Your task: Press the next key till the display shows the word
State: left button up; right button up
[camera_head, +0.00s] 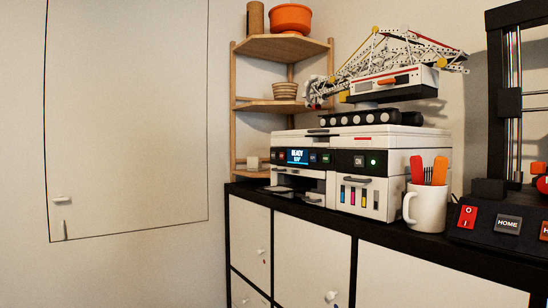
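A white and black printer (345,160) stands on top of a black-framed cabinet. Its front panel has a small blue-lit display (297,156) with two short lines of text; the upper seems to read "READY", the lower is too small to read surely. Small dark keys (319,157) sit on the panel beside the display, and their labels are too small to read. A green light (373,163) glows at the panel's right, near a key marked "ON". Neither of my grippers shows in the head view.
A white mug (427,207) with red and orange handled tools stands right of the printer. A machine with a red switch and "HOME" key (508,223) is at far right. A crane model (390,82) sits on the printer. A wooden corner shelf (284,46) stands behind left.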

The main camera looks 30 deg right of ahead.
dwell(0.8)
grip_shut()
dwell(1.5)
